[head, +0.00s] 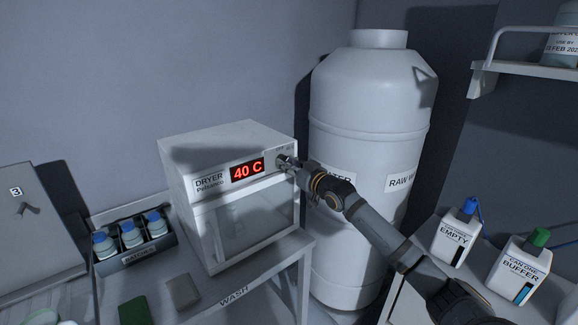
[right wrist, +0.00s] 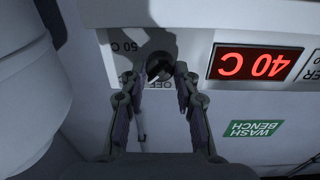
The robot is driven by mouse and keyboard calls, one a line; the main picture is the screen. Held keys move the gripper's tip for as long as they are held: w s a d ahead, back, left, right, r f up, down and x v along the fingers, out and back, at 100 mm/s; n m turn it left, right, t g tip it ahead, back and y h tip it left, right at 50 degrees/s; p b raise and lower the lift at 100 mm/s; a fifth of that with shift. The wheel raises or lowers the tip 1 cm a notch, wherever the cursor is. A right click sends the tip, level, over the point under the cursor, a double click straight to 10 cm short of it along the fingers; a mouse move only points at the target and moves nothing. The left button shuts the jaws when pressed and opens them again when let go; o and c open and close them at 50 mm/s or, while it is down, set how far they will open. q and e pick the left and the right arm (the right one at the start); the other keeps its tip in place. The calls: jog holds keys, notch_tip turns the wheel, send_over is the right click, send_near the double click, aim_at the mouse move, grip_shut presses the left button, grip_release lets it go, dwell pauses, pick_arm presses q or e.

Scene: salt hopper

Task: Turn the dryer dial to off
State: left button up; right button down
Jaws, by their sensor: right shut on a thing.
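The white dryer (head: 215,215) stands on the wash bench, and its red display (head: 247,170) reads 40 C. My right gripper (head: 285,163) is at the upper right of the dryer's front and hides most of the dial there. In the right wrist view, which is upside down, the dark round dial (right wrist: 159,67) lies between the fingertips of my right gripper (right wrist: 156,78), which is shut on it. My left gripper is not in view.
A large white tank (head: 365,110) stands close to the right of the dryer, behind my right arm. A tray of blue-capped bottles (head: 145,254) is left of the dryer. Two labelled cans (head: 455,243) (head: 517,275) stand at the right. A green block (head: 134,311) lies in front.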

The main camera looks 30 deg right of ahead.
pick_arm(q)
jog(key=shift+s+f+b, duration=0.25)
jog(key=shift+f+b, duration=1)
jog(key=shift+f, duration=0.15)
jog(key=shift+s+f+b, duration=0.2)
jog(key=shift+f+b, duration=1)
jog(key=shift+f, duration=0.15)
pick_arm(e)
jog(key=shift+n, duration=4.7)
jog(key=c, duration=1.4)
grip_release()
jog(key=o, duration=0.4)
jog(key=shift+w+d+f, duration=0.1)
jog(key=shift+w+f, duration=0.05)
jog(key=shift+w, duration=0.15)
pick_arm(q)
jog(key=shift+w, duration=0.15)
pick_arm(e)
jog(key=shift+s, duration=0.1)
